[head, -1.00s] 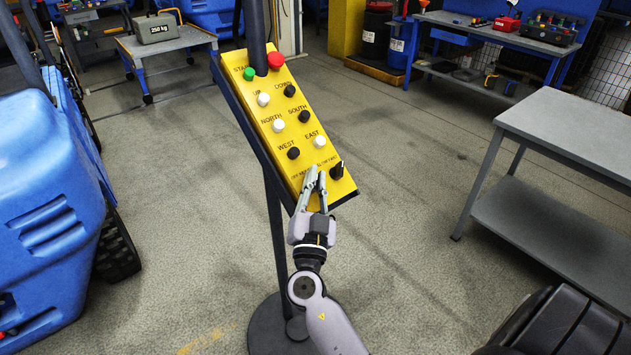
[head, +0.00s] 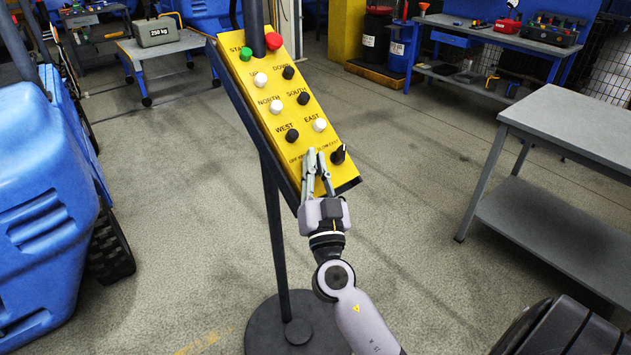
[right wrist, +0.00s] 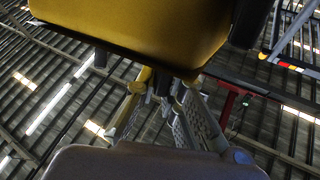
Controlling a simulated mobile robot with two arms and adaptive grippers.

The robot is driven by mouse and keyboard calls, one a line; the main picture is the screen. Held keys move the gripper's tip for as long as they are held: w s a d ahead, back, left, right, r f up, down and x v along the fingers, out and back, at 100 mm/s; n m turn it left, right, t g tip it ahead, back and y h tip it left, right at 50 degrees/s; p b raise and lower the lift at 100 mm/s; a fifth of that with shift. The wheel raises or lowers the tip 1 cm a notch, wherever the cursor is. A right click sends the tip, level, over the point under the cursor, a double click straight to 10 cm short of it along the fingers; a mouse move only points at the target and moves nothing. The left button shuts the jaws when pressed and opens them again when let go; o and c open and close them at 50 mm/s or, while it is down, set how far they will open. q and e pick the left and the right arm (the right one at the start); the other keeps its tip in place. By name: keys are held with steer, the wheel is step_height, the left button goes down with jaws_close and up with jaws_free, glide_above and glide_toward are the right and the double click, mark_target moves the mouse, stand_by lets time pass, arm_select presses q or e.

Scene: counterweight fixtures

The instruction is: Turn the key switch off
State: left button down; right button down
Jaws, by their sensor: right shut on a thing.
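The yellow control panel (head: 262,102) stands tilted on a dark post. Its lower end carries small "off" lettering and a black selector knob (head: 338,155). My right gripper (head: 316,155) comes up from below, its fingers shut together over the lower left part of the panel, just left of that knob. The key switch itself is hidden by the fingers; they appear shut on it. In the right wrist view the fingers (right wrist: 172,115) reach up under the panel's yellow housing (right wrist: 150,28), and their tips are hard to make out. My left gripper is not in view.
White and black push buttons, a green button (head: 246,54) and a red one (head: 273,41) sit higher on the panel. The post's round base (head: 268,335) is on the floor. A grey table (head: 575,125) stands at right, a blue machine (head: 45,200) at left.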

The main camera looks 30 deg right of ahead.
steer(key=n+y+b, duration=0.1)
steer(key=n+t+y+b, duration=0.1)
steer(key=y, duration=0.1)
steer(key=n+t+y+b, duration=0.1)
steer(key=n, duration=0.1)
steer(key=shift+f+y, duration=0.3)
steer(key=n+t+y+b, duration=0.1)
steer(key=n+y, duration=0.3)
steer(key=y, duration=0.1)
steer(key=shift+r, duration=0.2)
steer(key=n+y, duration=0.5)
steer(key=y, duration=0.1)
steer(key=shift+g+y, duration=0.3)
steer(key=n+g+y, duration=0.2)
steer(key=n+y, duration=0.1)
steer(key=n+g+y, duration=0.1)
steer(key=n+y, duration=0.2)
steer(key=shift+r+g, duration=0.1)
steer(key=shift+g, duration=0.3)
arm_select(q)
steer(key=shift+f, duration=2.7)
arm_select(e)
steer(key=shift+n+g+y, duration=1.9)
steer(key=shift+n+g, duration=0.3)
steer(key=shift+n, duration=0.1)
steer(key=c, duration=1.7)
jaws_free()
